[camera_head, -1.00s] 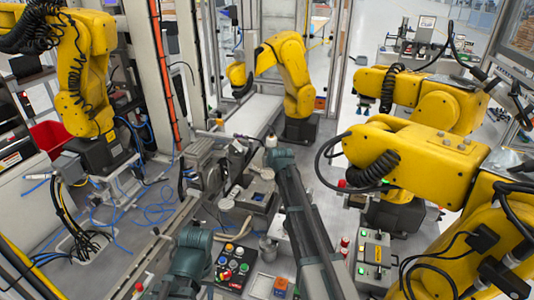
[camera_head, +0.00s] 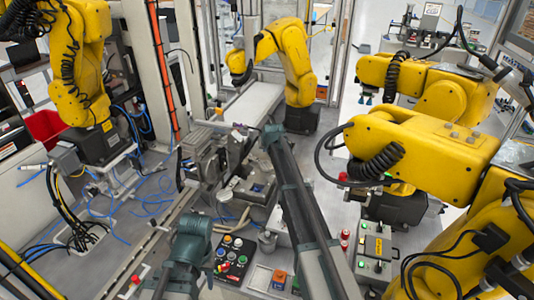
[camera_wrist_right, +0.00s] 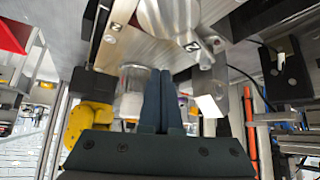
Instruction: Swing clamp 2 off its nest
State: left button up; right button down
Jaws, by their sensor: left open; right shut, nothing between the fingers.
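In the head view the right gripper end (camera_head: 272,133) is over the far side of the fixture (camera_head: 255,190), and the arm hides part of the nest area. My left gripper (camera_head: 194,222) is low at the front; its fingers are hard to see.
A button box (camera_head: 233,258) and a tray with an orange block (camera_head: 279,276) lie at the front. Large yellow arms (camera_head: 420,145) stand close on the right. A grey machine block (camera_head: 200,160) is left of the fixture. A clear cylinder (camera_wrist_right: 133,85) is beside my right fingers.

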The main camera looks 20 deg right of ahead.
aim_at(264, 155)
jog(key=b+x, duration=0.2)
jog(key=x, duration=0.2)
jog(key=shift+f, duration=0.2)
jog(key=shift+f+b, duration=0.3)
jog(key=shift+b, duration=0.15)
jog(key=s, duration=0.3)
jog(key=shift+s+a+r, duration=0.15)
jog(key=shift+s+r, duration=0.1)
jog(key=shift+s, duration=0.15)
pick_arm(q)
notch_tip(264, 155, down, 4)
jog(key=shift+r, duration=0.1)
pick_arm(e)
jog(key=shift+w+f, duration=0.1)
